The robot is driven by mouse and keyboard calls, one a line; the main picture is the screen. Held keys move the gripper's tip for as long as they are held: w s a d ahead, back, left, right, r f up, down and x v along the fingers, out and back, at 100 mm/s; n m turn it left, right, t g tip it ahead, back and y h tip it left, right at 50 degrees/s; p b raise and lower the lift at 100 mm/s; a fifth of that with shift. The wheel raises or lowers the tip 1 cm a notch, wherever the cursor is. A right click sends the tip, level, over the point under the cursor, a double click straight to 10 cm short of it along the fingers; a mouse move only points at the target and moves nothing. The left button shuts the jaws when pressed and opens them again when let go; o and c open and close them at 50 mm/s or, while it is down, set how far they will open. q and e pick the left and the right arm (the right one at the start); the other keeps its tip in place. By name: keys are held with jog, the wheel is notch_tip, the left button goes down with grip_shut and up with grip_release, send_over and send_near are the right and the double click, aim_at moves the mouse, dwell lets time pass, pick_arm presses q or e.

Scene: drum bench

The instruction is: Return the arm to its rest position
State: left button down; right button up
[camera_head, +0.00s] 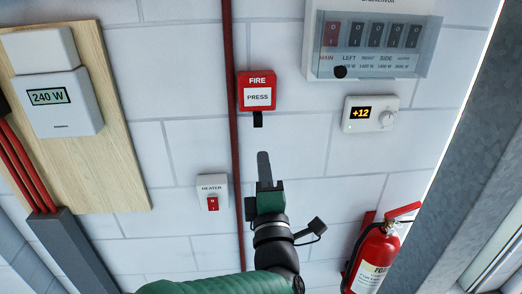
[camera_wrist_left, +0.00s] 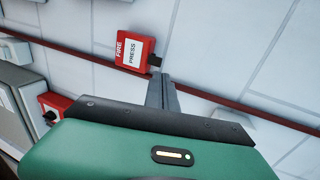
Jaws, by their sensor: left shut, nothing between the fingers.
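My left gripper (camera_head: 264,165) is raised in front of the white block wall, with its green arm coming in from the bottom. Its fingers are shut together and empty, pointing up just below the red fire call box. In the left wrist view the closed fingers (camera_wrist_left: 162,92) stick out past the green gripper body, with their tips near the call box. Nothing visible is held. My right gripper is in neither view.
The red fire call box (camera_head: 257,91) has a black tab below it. A heater switch (camera_head: 212,192), thermostat (camera_head: 370,114), clear-covered switch panel (camera_head: 368,42), power meter (camera_head: 54,103) and fire extinguisher (camera_head: 375,255) surround the gripper. A red pipe (camera_head: 229,50) runs down the wall.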

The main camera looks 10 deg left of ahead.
pick_arm(q)
jog(key=v, duration=0.2)
jog(key=shift+s+d+f, duration=0.2)
jog(key=shift+d+f, duration=0.05)
jog(key=shift+f, duration=0.05)
notch_tip(320, 180, down, 20)
jog(key=w+m+g+h, duration=0.1)
jog(key=m+g+h, duration=0.6)
jog(key=m, duration=0.7)
jog(key=s+a+f+m+g, duration=0.3)
jog(key=s+a+f+g, duration=0.2)
jog(key=s+f, duration=0.2)
jog(key=s+a+f+m+g, duration=0.4)
jog(key=s+f, duration=0.4)
jog(key=s, duration=0.3)
jog(key=shift+a+f+m+g+y, duration=0.2)
jog(key=shift+a+m+g+y, duration=0.1)
jog(key=shift+a+g, duration=0.35)
